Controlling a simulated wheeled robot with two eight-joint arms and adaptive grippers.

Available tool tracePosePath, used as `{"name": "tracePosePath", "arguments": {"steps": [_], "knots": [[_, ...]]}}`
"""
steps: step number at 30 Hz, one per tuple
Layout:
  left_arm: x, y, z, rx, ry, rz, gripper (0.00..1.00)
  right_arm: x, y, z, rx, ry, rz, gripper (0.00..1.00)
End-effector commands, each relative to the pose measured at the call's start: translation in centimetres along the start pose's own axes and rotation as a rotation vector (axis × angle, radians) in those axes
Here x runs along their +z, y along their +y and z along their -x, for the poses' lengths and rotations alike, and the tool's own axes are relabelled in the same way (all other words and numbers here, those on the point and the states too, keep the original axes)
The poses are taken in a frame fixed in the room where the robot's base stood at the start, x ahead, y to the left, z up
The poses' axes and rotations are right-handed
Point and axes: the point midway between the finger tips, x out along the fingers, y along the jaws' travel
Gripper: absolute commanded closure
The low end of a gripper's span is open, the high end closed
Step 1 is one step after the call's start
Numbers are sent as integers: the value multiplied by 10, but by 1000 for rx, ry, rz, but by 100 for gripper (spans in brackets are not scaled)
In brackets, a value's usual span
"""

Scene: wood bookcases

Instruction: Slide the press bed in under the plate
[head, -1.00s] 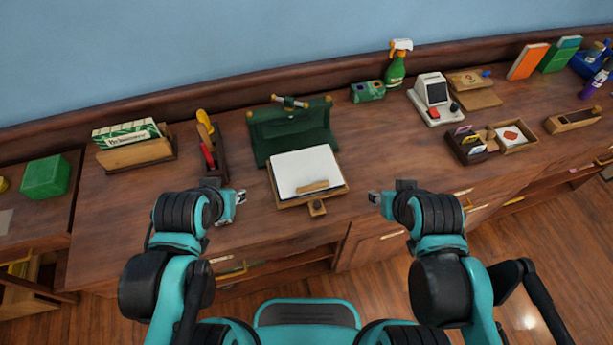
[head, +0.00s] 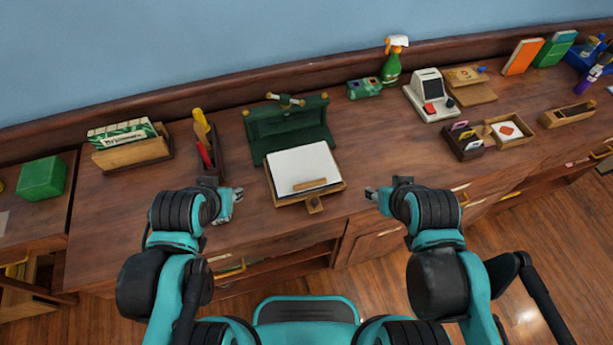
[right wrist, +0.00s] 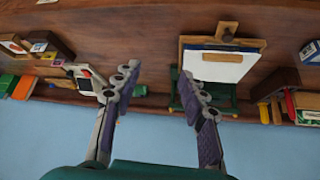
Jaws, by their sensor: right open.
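The green press (head: 291,125) stands on the desk in the middle of the head view, with a light-coloured bar on top. Its bed (head: 338,188) sticks out toward me, a wooden board bearing a white sheet (head: 302,167), with a wooden tab (head: 314,204) at its front edge. My left gripper (head: 232,203) hangs left of the bed, apart from it; its fingers are too small to judge. My right gripper (head: 372,194) is right of the bed, open and empty. In the right wrist view the press (right wrist: 215,97) and tab (right wrist: 228,32) appear upside down beyond the spread fingers (right wrist: 158,95).
A card machine (head: 430,93), a spray bottle (head: 392,67) and an open card box (head: 464,145) stand to the right. The desk beside the bed is clear.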

Motion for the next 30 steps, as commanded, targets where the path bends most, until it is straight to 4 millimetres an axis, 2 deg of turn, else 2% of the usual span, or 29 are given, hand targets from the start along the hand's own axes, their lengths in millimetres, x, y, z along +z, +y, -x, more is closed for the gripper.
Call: {"name": "tracePosePath", "arguments": {"steps": [5, 8, 15, 19, 24, 30], "knots": [[-5, 0, 7, 0, 0, 0, 68, -14, -13, -3, -24, -59, 99, 57], [-10, 0, 14, 0, 0, 0, 68, -26, -29, -11, -54, -129, 221, 57], [-22, 0, 30, 0, 0, 0, 68, -41, -78, -46, -151, -313, 555, 57], [-28, 0, 39, 0, 0, 0, 68, -38, -106, -70, -213, -405, 735, 57], [-34, 0, 47, 0, 0, 0, 68, -24, -135, -98, -285, -500, 921, 57], [-36, 0, 50, 0, 0, 0, 68, -12, -150, -114, -328, -552, 1025, 57]]}}
